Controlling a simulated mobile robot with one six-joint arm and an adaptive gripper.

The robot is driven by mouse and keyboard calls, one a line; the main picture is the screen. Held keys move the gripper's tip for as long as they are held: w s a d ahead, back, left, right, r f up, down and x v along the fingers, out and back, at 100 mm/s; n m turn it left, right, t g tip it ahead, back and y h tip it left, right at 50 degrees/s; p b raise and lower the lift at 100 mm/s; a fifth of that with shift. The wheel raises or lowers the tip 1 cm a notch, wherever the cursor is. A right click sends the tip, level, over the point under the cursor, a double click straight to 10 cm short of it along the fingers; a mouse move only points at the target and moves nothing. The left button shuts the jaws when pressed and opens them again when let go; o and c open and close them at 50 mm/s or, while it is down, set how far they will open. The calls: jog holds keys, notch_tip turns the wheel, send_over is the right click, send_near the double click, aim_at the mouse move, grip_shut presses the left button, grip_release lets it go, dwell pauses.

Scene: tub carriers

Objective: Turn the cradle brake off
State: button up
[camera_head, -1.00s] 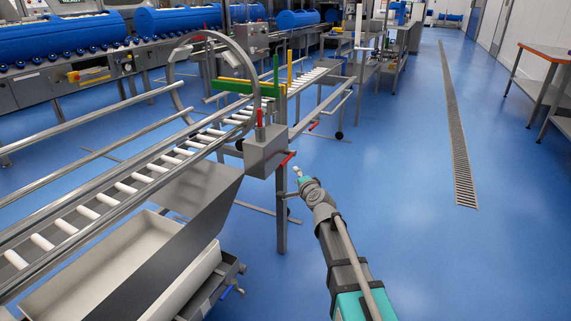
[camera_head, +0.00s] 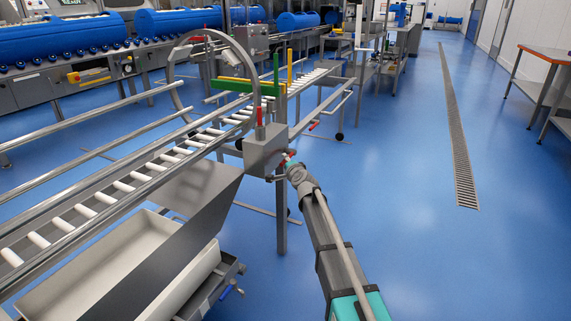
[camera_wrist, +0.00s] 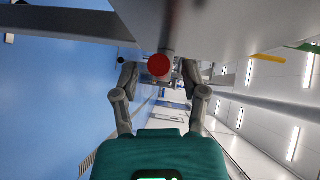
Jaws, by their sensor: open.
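A grey control box (camera_head: 264,150) sits on a post beside the roller track, next to the round cradle ring (camera_head: 254,62). A red-topped lever (camera_head: 260,116) stands upright on the box. A second red handle sticks out of the box's right side, mostly hidden by my gripper (camera_head: 288,160) in the head view. In the wrist view, a round red knob end (camera_wrist: 159,65) lies between the two fingers of my gripper (camera_wrist: 158,74). The fingers are apart, one on each side, with gaps to the knob. I cannot tell which lever is the brake.
Green and yellow bars (camera_head: 240,87) stand by the ring. A pale tub (camera_head: 100,270) lies below the track at the lower left. A steel table (camera_head: 548,56) stands at the right. The blue floor (camera_head: 400,190) on the right is clear.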

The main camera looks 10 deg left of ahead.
jog(key=shift+w+a+f, duration=0.1)
jog(key=shift+w+a, duration=0.2)
jog(key=shift+w, duration=0.3)
grip_shut()
jog(key=shift+d, duration=0.2)
